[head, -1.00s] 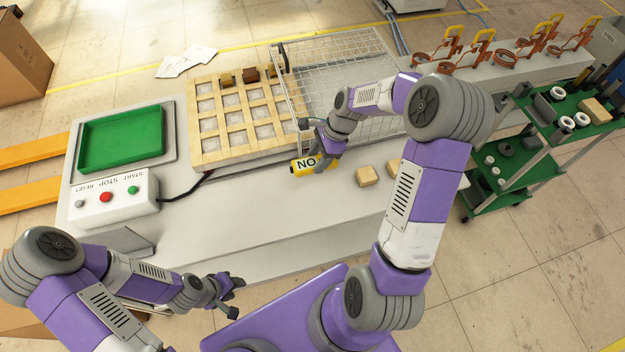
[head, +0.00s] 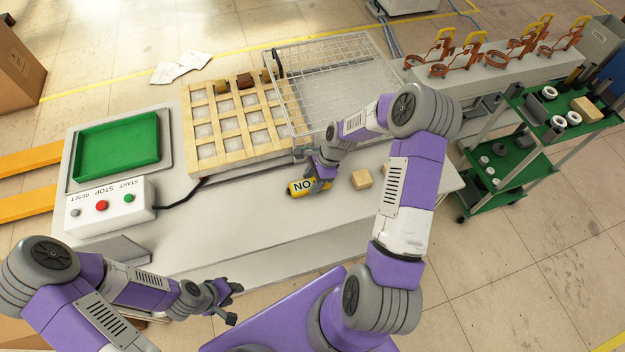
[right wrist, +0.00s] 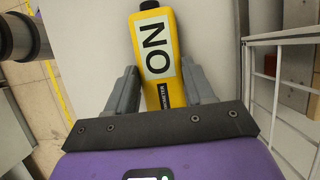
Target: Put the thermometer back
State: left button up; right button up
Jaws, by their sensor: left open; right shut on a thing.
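My left gripper (head: 229,300) is open and empty, low in front of the table's front edge.
A wire basket (head: 350,65) and a wooden grid (head: 215,150) stand behind the thermometer. A small tan block (head: 361,179) is right of it. A button box (head: 105,203) and green tray (head: 118,147) are at left. A green cart (head: 520,160) stands right. The front tabletop is clear.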

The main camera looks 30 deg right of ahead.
jog(key=o, duration=1.3)
jog(key=shift+f, duration=0.1)
jog(key=shift+o, duration=0.2)
jog(key=shift+r, duration=0.25)
jog(key=p+v, duration=0.1)
jog(key=v, duration=1.1)
jog(key=shift+p, duration=0.4)
jog(key=shift+f, duration=0.1)
